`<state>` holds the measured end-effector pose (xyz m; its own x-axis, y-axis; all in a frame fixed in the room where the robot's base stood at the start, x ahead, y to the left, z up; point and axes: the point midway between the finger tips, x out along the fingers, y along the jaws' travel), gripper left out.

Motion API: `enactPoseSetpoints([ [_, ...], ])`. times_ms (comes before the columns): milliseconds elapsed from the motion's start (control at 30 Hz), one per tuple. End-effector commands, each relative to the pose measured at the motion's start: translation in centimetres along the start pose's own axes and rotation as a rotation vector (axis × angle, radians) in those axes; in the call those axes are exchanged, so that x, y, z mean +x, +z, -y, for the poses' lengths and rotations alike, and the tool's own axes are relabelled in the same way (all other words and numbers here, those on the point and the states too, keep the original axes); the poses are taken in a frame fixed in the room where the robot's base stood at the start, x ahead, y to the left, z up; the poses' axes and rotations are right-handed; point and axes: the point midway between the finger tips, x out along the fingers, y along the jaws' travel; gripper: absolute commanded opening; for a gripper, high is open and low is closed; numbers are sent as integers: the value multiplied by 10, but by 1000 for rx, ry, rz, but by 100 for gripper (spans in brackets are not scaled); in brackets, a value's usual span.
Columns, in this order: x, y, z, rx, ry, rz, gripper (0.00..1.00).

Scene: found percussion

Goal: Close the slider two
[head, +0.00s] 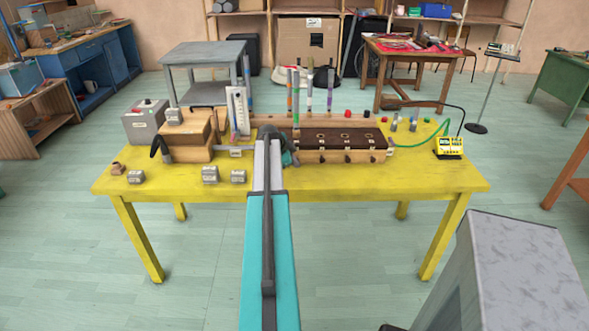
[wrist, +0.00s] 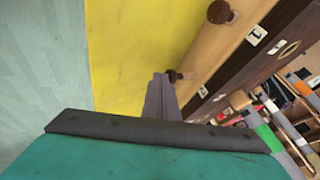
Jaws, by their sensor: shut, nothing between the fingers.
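A long wooden box (head: 344,146) with a dark brown top stands on the yellow table. It has several round knobs along its front and small white labels on its top edge. In the wrist view the box (wrist: 205,62) runs diagonally on the right, with one knob (wrist: 221,12) at the top and another knob (wrist: 175,76) lower down. My gripper (wrist: 160,92) is shut and empty, its tips right beside the lower knob; I cannot tell whether they touch. I cannot read which knob belongs to slider two.
A wooden stepped block (head: 188,135), a grey box (head: 146,122) and several small grey blocks (head: 210,174) stand on the table's left. Coloured upright tubes (head: 309,92) rise behind the wooden box. A yellow device (head: 449,147) with cables is at the right.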

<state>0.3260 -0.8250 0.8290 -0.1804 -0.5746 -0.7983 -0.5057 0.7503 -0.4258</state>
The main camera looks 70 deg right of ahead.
Motion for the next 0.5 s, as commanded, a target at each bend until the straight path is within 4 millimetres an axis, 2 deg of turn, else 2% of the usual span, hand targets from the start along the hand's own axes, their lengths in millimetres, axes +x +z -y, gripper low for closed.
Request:
enactPoseSetpoints([
  [200, 10, 1, 16, 0, 1, 0, 0],
  [500, 10, 0, 19, 0, -3, 0, 0],
])
